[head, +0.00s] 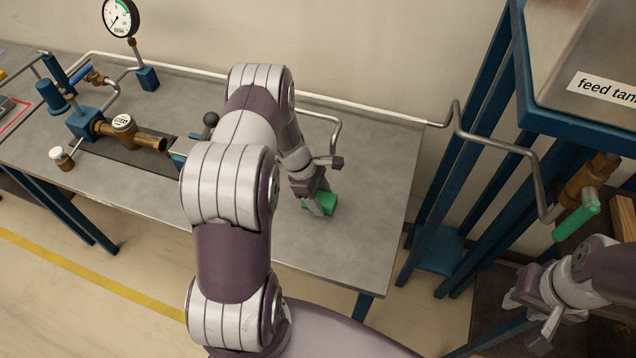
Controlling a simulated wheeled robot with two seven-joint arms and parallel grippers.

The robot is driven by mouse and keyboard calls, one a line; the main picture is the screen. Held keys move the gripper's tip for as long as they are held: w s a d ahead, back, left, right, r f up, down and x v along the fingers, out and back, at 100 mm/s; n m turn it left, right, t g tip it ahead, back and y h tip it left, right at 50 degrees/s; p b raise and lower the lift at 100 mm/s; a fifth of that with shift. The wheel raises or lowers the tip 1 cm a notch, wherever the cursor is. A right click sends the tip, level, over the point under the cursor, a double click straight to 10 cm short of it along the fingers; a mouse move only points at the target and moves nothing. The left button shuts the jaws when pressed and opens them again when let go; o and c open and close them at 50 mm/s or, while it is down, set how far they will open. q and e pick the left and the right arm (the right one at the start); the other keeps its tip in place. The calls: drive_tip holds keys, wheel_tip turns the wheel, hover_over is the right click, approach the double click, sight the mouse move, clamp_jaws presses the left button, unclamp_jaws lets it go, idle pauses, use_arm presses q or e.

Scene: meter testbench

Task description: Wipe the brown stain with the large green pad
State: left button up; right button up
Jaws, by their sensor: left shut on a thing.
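The large green pad (330,201) is on the grey metal bench top, near its right end. My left gripper (314,204) is shut on the pad from above and hides part of it. I cannot tell whether the pad touches the surface. No brown stain shows; it may be hidden under the pad or behind my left arm. My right gripper (532,312) is at the lower right, away from the bench, and looks open and empty.
The bench (385,175) is clear right of the pad. A brass meter (123,125), a pressure gauge (120,18) and pipes stand at its left. A blue-framed feed tank (590,80) stands right, with a green-handled valve (576,220) above my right gripper.

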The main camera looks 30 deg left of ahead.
use_arm(q)
drive_tip(key=shift+d+r+p, duration=0.1)
drive_tip(key=shift+r+p, duration=0.2)
drive_tip(key=shift+r, duration=0.4)
drive_tip(key=r+p, duration=0.2)
drive_tip(key=shift+a+r, duration=0.2)
drive_tip(key=shift+r, duration=0.2)
drive_tip(key=shift+r+p, duration=0.2)
drive_tip(key=shift+p, duration=0.1)
drive_tip(key=shift+d, duration=0.15)
